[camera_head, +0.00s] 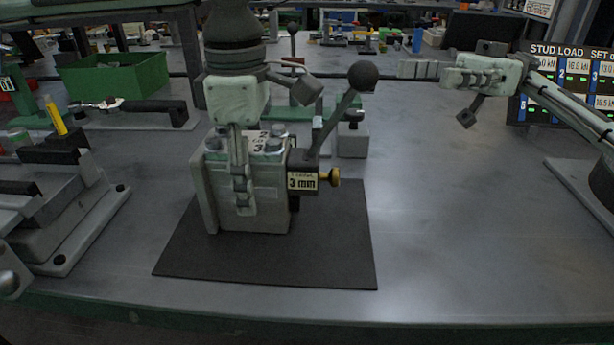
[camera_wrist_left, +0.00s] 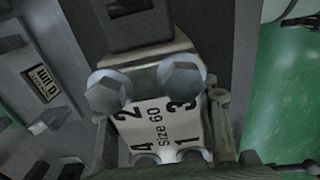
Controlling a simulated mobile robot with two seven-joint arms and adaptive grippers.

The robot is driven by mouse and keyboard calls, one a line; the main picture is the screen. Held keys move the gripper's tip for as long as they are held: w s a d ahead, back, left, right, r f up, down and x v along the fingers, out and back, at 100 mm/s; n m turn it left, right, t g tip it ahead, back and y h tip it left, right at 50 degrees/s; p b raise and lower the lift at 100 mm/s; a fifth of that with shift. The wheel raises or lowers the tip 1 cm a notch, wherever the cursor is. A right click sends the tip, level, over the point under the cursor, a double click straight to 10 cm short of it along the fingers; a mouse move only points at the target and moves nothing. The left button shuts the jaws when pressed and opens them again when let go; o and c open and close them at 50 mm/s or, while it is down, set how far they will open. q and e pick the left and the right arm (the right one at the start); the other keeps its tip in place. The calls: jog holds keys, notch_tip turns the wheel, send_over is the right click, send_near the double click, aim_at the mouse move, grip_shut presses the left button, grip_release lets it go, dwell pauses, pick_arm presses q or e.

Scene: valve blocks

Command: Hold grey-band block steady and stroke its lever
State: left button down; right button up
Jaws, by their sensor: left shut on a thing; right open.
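A grey valve block (camera_head: 262,205) stands upright on a black mat (camera_head: 330,260). Its top carries bolts and a white label reading "size 60" (camera_wrist_left: 158,140) in the left wrist view. A dark lever (camera_head: 335,125) with a black ball knob (camera_head: 363,76) rises from its right side, leaning right. Below the lever are a "3 mm" plate (camera_head: 303,181) and a brass knob (camera_head: 334,177). I cannot clearly make out a grey band. My left gripper (camera_head: 241,185) comes down from above, shut on the block. My right gripper (camera_head: 462,88) is open and empty, right of the lever knob and apart from it.
Another small grey block (camera_head: 352,140) stands behind the lever. A green bin (camera_head: 112,75), a black-handled tool (camera_head: 155,112) and a dark grey fixture (camera_head: 60,220) are at left. A stud load display (camera_head: 570,85) is at right. The bench right of the mat is clear.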

aim_at(340, 115)
dwell(0.4)
pick_arm(q)
jog(key=c, duration=0.6)
grip_release()
jog(key=shift+r, duration=0.15)
notch_tip(340, 115, up, 12)
jog(key=shift+f, duration=0.1)
notch_tip(340, 115, down, 11)
jog(key=shift+f, duration=0.55)
pick_arm(e)
jog(key=x, duration=0.7)
jog(key=shift+s+a, duration=0.15)
jog(key=shift+a, duration=0.1)
